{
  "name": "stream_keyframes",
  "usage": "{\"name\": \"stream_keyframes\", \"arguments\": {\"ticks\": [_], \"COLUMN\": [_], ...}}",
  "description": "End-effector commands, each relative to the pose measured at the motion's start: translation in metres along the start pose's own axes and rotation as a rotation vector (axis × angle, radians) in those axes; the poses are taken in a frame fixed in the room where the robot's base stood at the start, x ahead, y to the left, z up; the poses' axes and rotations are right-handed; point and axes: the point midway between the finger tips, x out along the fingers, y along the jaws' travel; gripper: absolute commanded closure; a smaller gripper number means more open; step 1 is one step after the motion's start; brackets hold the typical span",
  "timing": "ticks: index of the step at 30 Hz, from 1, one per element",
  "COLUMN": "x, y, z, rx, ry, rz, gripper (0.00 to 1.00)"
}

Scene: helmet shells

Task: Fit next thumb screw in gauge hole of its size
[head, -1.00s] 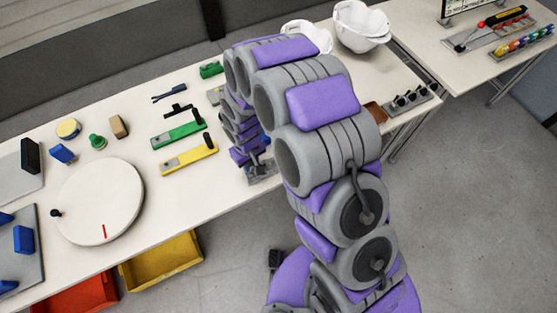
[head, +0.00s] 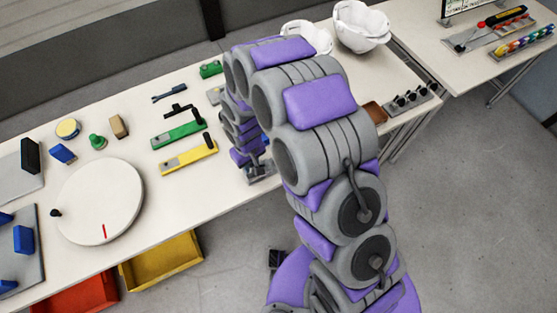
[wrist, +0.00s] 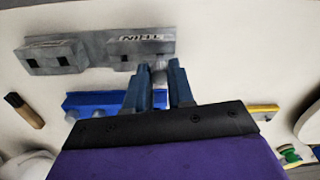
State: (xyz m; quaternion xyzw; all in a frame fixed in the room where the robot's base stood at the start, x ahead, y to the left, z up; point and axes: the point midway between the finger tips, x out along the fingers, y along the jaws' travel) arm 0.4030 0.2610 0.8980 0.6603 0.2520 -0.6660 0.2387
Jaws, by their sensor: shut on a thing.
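In the wrist view my gripper (wrist: 162,80) has its two blue fingers shut on a small grey thumb screw (wrist: 159,70), mostly hidden between the fingertips. A grey metal gauge (wrist: 95,50) lies just beyond the fingertips. It has a left and a right raised block with dark square openings, and the right block has an upside-down label that seems to read THIN. The screw is close to the right block's near edge; I cannot tell whether it touches it or is in a hole. In the head view my arm largely hides the gripper and the gauge area.
A blue bar (wrist: 90,101) lies behind my fingers in the wrist view. A dark-tipped brown piece (wrist: 24,110) lies at left. In the head view, yellow (head: 188,156) and green (head: 180,134) tools lie left of my arm. White helmet shells (head: 361,27) stand at the back.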

Motion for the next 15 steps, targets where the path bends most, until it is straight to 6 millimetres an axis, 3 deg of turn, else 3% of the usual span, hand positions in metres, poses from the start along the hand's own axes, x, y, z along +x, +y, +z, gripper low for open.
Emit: {"name": "stream_keyframes", "arguments": {"ticks": [15], "x": [-0.0009], "y": [0.0001], "z": [-0.0001], "rx": [0.000], "ry": [0.000], "rz": [0.000], "gripper": [1.00]}}
